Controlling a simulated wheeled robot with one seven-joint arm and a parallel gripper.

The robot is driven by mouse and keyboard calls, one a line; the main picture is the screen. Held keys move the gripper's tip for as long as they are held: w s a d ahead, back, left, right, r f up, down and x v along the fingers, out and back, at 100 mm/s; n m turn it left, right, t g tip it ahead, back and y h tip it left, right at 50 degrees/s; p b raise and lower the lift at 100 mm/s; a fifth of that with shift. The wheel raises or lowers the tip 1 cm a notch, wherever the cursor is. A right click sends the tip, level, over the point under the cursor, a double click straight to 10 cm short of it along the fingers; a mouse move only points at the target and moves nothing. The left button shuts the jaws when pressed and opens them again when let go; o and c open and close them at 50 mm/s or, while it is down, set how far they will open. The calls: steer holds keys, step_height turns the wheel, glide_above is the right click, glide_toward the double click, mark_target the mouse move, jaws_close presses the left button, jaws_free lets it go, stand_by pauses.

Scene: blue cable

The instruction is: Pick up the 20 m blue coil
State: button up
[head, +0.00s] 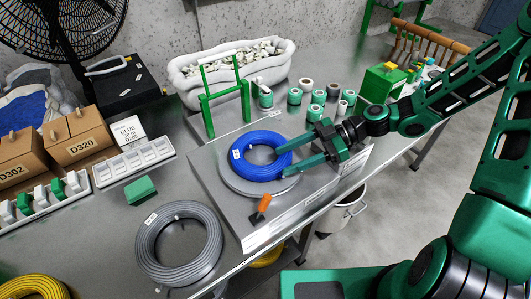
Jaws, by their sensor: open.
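The blue coil (248,172) lies flat on a round grey plate (237,188) on top of a low metal unit on the bench. A small white label sits on the coil's left side. My gripper (286,159) reaches in from the right with its two green fingers apart. The fingertips are at the right edge of the coil, one towards the far side and one towards the near side. I cannot tell whether they touch it. The printing on the label is too small to read.
A grey coil (146,240) lies at the front left, and part of a yellow coil (32,288) shows at the bottom left corner. A green frame (205,98) stands behind the blue coil. Several rolls stand at the back.

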mark_target(269, 167)
steer(key=shift+x, duration=2.7)
steer(key=shift+f, duration=0.1)
jaws_close()
